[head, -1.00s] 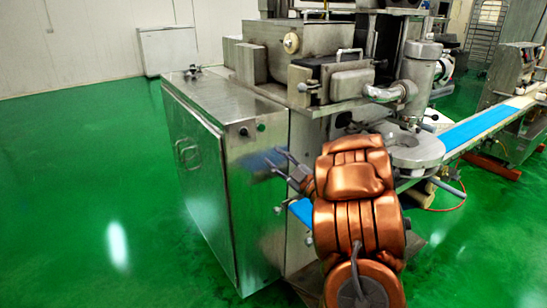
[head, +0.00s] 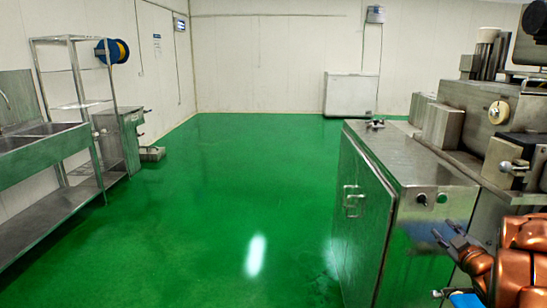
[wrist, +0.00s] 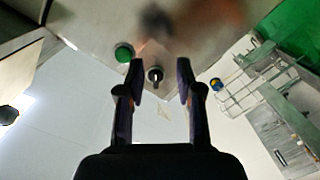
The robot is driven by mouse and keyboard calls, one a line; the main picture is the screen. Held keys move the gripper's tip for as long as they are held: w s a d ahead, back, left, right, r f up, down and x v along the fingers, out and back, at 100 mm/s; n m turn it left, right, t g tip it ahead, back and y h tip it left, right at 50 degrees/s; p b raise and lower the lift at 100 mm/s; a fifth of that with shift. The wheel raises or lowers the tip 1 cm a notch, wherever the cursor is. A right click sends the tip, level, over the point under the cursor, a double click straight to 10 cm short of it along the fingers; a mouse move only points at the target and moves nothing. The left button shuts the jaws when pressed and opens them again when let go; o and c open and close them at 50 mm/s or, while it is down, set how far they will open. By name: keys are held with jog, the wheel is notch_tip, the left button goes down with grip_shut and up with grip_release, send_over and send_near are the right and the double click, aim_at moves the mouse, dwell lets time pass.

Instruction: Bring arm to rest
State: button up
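My copper-coloured arm shows at the lower right of the head view. My gripper (head: 447,234) points left, in front of the steel cabinet of the encrusting machine (head: 418,262). In the wrist view my gripper (wrist: 160,76) has its two dark fingers apart, with nothing held between them. Beyond the fingers, the wrist view shows a green button (wrist: 124,52) and a black knob (wrist: 155,74) on the steel panel. In the head view the same button and knob sit near the cabinet's top edge. I cannot tell the exact gap between the fingertips and the panel.
A steel sink (head: 45,140) and a shelf rack (head: 78,185) stand along the left wall. A blue and yellow hose reel (head: 112,51) hangs above. The green floor (head: 230,215) between is clear.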

jog(key=s+a+f+m+g+y+p, duration=0.1)
jog(key=s+a+m+g+p, duration=0.1)
jog(key=s+a+g, duration=0.7)
jog(key=s+a+f+m+g+p, duration=0.1)
jog(key=s+a+m+g, duration=0.4)
jog(key=s+a, duration=1.7)
jog(key=s+g+p, duration=0.1)
jog(key=s+g, duration=0.3)
jog(key=s, duration=0.5)
jog(key=shift+s+a+g+y, duration=0.15)
jog(key=shift+g+y, duration=0.25)
